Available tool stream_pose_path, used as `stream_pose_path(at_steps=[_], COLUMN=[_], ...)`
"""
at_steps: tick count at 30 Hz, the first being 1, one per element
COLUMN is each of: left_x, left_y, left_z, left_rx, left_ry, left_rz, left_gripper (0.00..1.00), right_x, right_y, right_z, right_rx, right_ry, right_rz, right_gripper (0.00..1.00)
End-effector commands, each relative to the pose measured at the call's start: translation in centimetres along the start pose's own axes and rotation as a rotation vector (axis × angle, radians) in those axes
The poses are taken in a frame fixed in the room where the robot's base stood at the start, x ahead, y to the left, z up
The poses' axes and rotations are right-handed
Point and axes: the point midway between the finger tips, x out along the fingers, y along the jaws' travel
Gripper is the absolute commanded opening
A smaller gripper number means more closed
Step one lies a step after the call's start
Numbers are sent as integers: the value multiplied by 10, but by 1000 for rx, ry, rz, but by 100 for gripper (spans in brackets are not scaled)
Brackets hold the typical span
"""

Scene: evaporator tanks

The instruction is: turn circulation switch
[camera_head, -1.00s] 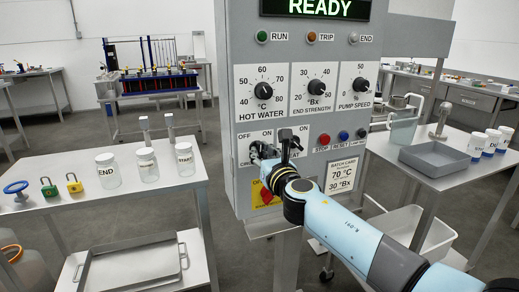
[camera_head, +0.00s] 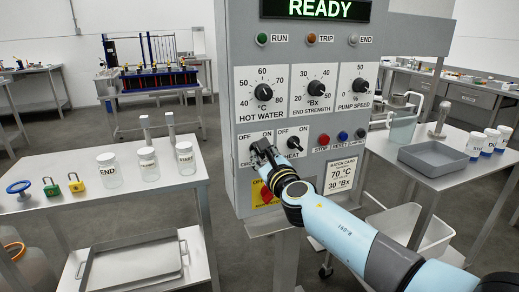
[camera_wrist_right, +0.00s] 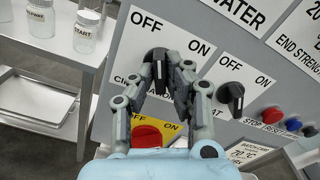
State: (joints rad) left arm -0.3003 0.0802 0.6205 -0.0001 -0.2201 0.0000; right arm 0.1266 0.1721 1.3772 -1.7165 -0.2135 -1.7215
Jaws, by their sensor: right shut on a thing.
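The circulation switch (camera_wrist_right: 157,57) is a black knob on a white plate marked OFF and ON on the grey control panel (camera_head: 236,75). In the wrist view my right gripper (camera_wrist_right: 165,72) has its fingers on both sides of this knob and is shut on it. The fingers hide part of the knob, so I cannot tell its exact pointing. In the head view my right gripper (camera_head: 260,151) covers the switch and part of its label. My left gripper is not in view.
The black heat switch (camera_head: 294,143) is just right of the gripper. A red knob on a yellow plate (camera_wrist_right: 147,136) sits below. STOP (camera_head: 324,139) and other buttons line up to the right. Side tables with jars (camera_head: 108,170) and a grey tray (camera_head: 433,158) flank the panel.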

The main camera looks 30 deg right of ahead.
Motion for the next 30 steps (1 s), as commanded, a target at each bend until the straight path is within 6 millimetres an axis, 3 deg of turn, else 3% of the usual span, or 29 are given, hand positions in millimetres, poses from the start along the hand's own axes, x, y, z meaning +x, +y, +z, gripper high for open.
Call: stream_pose_path(at_steps=[6, 11, 17, 21, 27, 28, 30], left_x=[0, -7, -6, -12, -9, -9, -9], left_y=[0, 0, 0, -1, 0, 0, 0], left_z=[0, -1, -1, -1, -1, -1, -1], left_rx=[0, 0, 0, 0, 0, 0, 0], left_ry=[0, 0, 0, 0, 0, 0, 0], left_rz=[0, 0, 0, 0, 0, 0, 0], left_gripper=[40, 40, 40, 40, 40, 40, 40], right_x=[0, 0, 0, 0, 0, 0, 0], right_y=[0, 0, 0, 0, 0, 0, 0], right_z=[-1, 0, -1, 1, -1, -1, -1], right_rx=[-9, -178, -184, -316, -303, -302, -302], right_ry=[1, 2, 1, 2, 1, 1, 1], right_rz=[0, 1, 0, 1, 0, 0, 0], right_gripper=[0, 0, 0, 0, 0, 16, 25])
